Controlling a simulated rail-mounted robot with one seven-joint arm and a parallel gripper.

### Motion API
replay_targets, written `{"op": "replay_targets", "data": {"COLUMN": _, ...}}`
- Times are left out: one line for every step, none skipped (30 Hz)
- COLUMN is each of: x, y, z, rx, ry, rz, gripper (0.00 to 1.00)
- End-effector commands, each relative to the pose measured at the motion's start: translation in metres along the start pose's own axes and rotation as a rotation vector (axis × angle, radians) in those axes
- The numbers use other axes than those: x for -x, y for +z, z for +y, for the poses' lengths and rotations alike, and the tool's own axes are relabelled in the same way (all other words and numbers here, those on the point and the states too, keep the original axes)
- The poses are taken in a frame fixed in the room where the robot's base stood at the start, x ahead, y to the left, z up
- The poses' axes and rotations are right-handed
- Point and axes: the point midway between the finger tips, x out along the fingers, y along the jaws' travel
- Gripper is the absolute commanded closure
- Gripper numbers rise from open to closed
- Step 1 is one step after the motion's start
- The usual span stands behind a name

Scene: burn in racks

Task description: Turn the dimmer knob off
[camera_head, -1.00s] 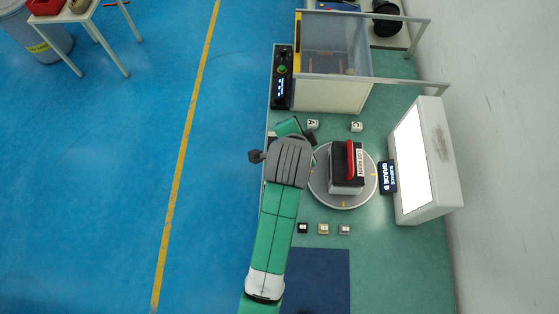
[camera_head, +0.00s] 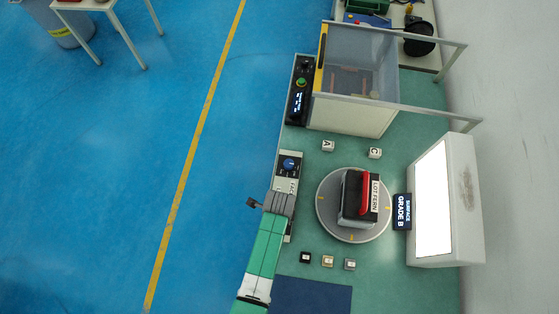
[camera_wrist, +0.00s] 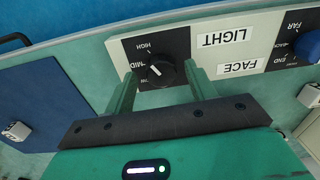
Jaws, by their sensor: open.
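The black dimmer knob (camera_wrist: 161,70) sits on a black plate marked HIGH and MID, with a third mark too small to read. Its white pointer line appears to face the MID side. My gripper (camera_wrist: 160,68) is open, with one finger on each side of the knob and a gap to it; whether the tips reach knob height I cannot tell. A LIGHT label (camera_wrist: 224,38) is beside the plate.
A blue knob (camera_wrist: 309,47) with FAR and END marks is on the same panel, also in the head view (camera_head: 288,164). A turntable (camera_head: 328,218) carries a black and red item (camera_head: 358,196). A lit white box (camera_head: 470,200) stands right. A clear-walled bin (camera_head: 355,118) stands behind.

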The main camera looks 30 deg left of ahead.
Motion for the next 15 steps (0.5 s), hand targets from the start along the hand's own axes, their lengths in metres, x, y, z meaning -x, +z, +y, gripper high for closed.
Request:
{"op": "replay_targets", "data": {"x": -0.0028, "y": 0.0001, "z": 0.0000, "rx": 0.000, "ry": 0.000, "rz": 0.000, "gripper": 0.44}}
{"op": "replay_targets", "data": {"x": -0.0036, "y": 0.0001, "z": 0.0000, "rx": 0.000, "ry": 0.000, "rz": 0.000, "gripper": 0.44}}
{"op": "replay_targets", "data": {"x": -0.0039, "y": 0.0001, "z": -0.0001, "rx": 0.000, "ry": -0.001, "rz": 0.000, "gripper": 0.44}}
{"op": "replay_targets", "data": {"x": -0.0039, "y": 0.0001, "z": -0.0002, "rx": 0.000, "ry": -0.001, "rz": 0.000, "gripper": 0.44}}
{"op": "replay_targets", "data": {"x": -0.0038, "y": 0.0000, "z": -0.0002, "rx": 0.000, "ry": -0.001, "rz": 0.000, "gripper": 0.44}}
{"op": "replay_targets", "data": {"x": -0.0036, "y": 0.0000, "z": -0.0002, "rx": 0.000, "ry": -0.001, "rz": 0.000, "gripper": 0.44}}
{"op": "replay_targets", "data": {"x": -0.0036, "y": 0.0000, "z": -0.0003, "rx": 0.000, "ry": -0.001, "rz": 0.000, "gripper": 0.44}}
{"op": "replay_targets", "data": {"x": -0.0035, "y": 0.0000, "z": -0.0003, "rx": 0.000, "ry": -0.001, "rz": 0.000, "gripper": 0.44}}
{"op": "replay_targets", "data": {"x": -0.0035, "y": 0.0000, "z": -0.0003, "rx": 0.000, "ry": -0.001, "rz": 0.000, "gripper": 0.48}}
{"op": "replay_targets", "data": {"x": -0.0034, "y": 0.0000, "z": -0.0003, "rx": 0.001, "ry": -0.001, "rz": 0.000, "gripper": 0.54}}
{"op": "replay_targets", "data": {"x": -0.0034, "y": 0.0000, "z": -0.0003, "rx": 0.000, "ry": -0.001, "rz": 0.000, "gripper": 0.60}}
{"op": "replay_targets", "data": {"x": -0.0034, "y": 0.0000, "z": -0.0003, "rx": 0.001, "ry": -0.001, "rz": 0.000, "gripper": 0.68}}
{"op": "replay_targets", "data": {"x": -0.0034, "y": -0.0001, "z": -0.0003, "rx": 0.001, "ry": -0.001, "rz": 0.000, "gripper": 0.74}}
{"op": "replay_targets", "data": {"x": -0.0033, "y": -0.0001, "z": -0.0003, "rx": 0.001, "ry": -0.001, "rz": 0.000, "gripper": 0.80}}
{"op": "replay_targets", "data": {"x": -0.0033, "y": -0.0001, "z": -0.0003, "rx": 0.001, "ry": -0.001, "rz": 0.000, "gripper": 0.88}}
